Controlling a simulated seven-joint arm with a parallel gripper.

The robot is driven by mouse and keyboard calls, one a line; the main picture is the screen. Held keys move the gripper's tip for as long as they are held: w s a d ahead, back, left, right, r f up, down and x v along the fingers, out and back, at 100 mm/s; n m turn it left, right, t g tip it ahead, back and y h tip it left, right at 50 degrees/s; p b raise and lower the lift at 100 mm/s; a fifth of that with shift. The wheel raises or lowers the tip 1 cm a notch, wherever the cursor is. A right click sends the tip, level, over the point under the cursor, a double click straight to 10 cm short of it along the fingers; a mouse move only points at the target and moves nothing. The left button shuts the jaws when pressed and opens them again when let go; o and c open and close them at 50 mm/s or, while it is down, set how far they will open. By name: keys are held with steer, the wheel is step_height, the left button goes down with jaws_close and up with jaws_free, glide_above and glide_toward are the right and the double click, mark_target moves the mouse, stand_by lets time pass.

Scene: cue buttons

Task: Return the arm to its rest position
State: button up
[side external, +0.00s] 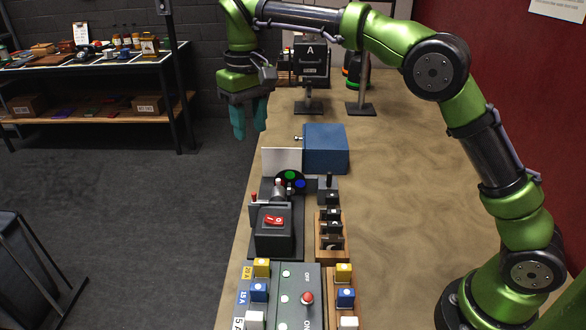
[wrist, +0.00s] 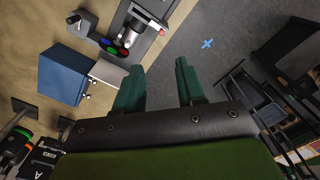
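My green arm reaches from the lower right over the table in the side external view. My gripper (side external: 249,128) hangs at the table's far left edge, fingers pointing down, well above the floor and to the left of the blue box (side external: 327,148). In the wrist view my gripper (wrist: 162,75) shows two teal fingers apart with nothing between them. The wrist view looks down past the table edge to the grey floor.
Blue, yellow and white blocks sit at the front. A stand marked A (side external: 311,60) is behind. The table's right side is bare.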

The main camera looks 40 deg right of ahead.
steer(key=s+d+m+t+y, duration=0.1)
steer(key=s+d, duration=0.4)
steer(key=s, duration=0.8)
steer(key=s+d+f+m+t+y, duration=0.1)
steer(key=s+d+m+t, duration=0.2)
steer(key=s, duration=0.9)
steer(key=d+t, duration=0.2)
steer(key=t, duration=0.1)
steer(key=shift+s+d+f, duration=0.15)
steer(key=shift+s+f, duration=0.15)
steer(key=shift+s, duration=0.05)
